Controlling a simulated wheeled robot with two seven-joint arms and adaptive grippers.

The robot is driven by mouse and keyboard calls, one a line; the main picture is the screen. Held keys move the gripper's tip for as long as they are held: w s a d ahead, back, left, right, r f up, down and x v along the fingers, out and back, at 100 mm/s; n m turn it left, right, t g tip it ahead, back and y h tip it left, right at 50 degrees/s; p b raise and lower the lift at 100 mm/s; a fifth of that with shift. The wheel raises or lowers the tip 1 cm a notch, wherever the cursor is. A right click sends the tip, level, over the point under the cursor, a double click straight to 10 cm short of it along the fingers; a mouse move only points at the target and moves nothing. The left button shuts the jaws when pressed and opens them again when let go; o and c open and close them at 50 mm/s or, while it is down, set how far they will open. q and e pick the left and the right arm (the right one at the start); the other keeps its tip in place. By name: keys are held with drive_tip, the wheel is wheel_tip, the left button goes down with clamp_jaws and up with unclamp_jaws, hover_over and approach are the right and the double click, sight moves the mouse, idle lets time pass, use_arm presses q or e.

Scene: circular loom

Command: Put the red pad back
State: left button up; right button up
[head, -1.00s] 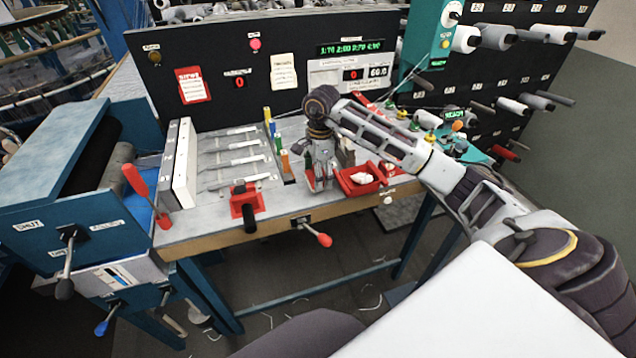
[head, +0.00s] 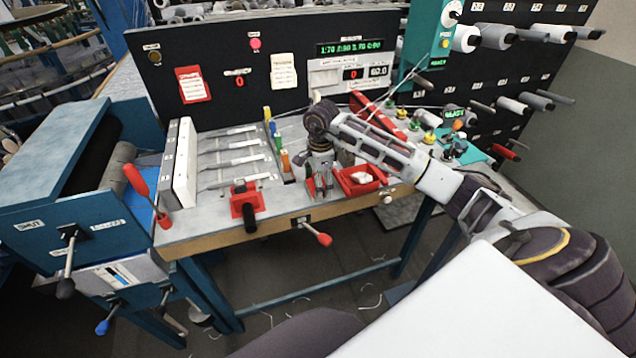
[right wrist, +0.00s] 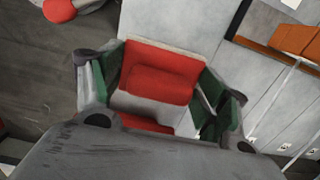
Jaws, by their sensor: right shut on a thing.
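The red pad (right wrist: 160,85) is a red plate with a raised red block and a pale far edge. In the right wrist view it sits between the two green-lined fingers of my right gripper (right wrist: 160,95), which is shut on it. In the head view my right gripper (head: 320,184) points down at the front part of the bench, with red showing at its fingers. Whether the pad touches the bench is hard to tell. My left gripper is not in view.
A red tray (head: 376,186) with white pieces is close on the right of the gripper. A red-based black handle (head: 244,208) stands to the left, and a red-knobbed lever (head: 323,239) juts from the bench front. Colored upright tabs (head: 277,142) stand behind left.

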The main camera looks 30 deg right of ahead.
drive_tip(key=o, duration=1.3)
drive_tip(key=shift+c, duration=0.2)
drive_tip(key=shift+o, duration=0.5)
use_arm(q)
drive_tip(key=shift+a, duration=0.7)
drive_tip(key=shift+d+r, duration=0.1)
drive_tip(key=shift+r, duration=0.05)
use_arm(e)
drive_tip(key=shift+r, duration=0.1)
drive_tip(key=shift+r, duration=0.65)
wheel_tip(320, 180, up, 5)
drive_tip(key=shift+d+r, duration=0.1)
wheel_tip(320, 180, up, 4)
drive_tip(key=shift+d+r, duration=0.1)
drive_tip(key=shift+r, duration=0.1)
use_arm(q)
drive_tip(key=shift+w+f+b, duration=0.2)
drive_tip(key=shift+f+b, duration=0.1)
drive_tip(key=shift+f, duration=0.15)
use_arm(e)
drive_tip(key=shift+r, duration=0.55)
